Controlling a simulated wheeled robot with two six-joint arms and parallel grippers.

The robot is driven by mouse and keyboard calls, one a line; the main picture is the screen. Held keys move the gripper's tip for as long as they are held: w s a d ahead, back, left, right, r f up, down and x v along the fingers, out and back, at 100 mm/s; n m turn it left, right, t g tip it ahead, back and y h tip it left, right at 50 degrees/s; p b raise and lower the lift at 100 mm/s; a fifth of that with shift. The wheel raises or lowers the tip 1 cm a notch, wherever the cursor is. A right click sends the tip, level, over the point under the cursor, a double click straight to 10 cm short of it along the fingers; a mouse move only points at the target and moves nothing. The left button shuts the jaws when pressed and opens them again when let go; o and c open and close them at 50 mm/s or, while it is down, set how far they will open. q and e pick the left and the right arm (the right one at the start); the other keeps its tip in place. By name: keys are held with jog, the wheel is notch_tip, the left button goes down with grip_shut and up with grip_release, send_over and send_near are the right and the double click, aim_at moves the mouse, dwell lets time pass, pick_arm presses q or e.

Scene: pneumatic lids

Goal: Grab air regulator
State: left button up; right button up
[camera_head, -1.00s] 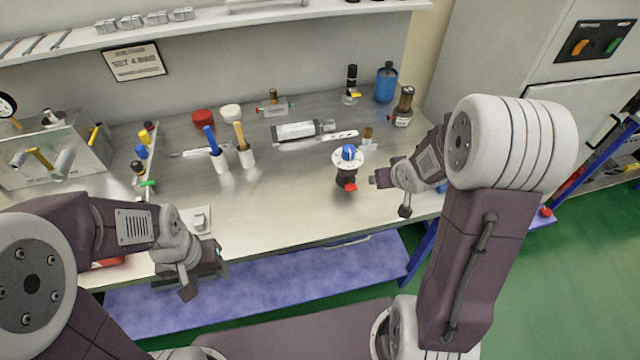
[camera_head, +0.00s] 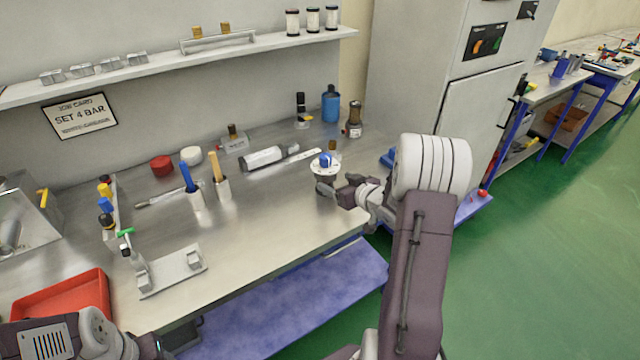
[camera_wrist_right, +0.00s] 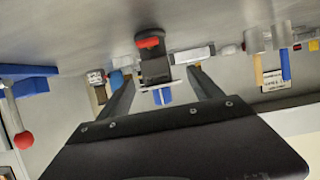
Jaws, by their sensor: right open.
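The air regulator (camera_head: 326,167) stands upright near the right front edge of the steel bench, with a white round dial and a blue knob on top. Its dark body is largely hidden by my right gripper (camera_head: 326,187) in the head view. In the right wrist view the picture is upside down, and the regulator's black body with a red part (camera_wrist_right: 152,50) shows between the open fingers of my right gripper (camera_wrist_right: 160,78). I cannot tell whether the fingers touch it. My left gripper (camera_head: 178,337) is low at the bottom left, partly cut off, its jaws unclear.
A silver cylinder (camera_head: 262,158) lies behind the regulator. A brown-bowled unit (camera_head: 354,122) and a blue bottle (camera_head: 330,104) stand at the back right. Two brush-like tools in white cups (camera_head: 222,188) stand left. A red tray (camera_head: 62,308) lies front left.

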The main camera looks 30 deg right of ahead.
aim_at(330, 178)
jog(key=x, duration=0.4)
jog(key=shift+s+d+f, duration=0.1)
jog(key=shift+d, duration=0.15)
jog(key=shift+w+f, duration=0.1)
jog(key=shift+w, duration=0.2)
jog(key=x, duration=0.4)
jog(key=shift+d+p, duration=0.1)
jog(key=shift+p, duration=0.2)
jog(key=shift+w+f, duration=0.2)
jog(key=shift+w, duration=0.2)
jog(key=shift+s, duration=0.1)
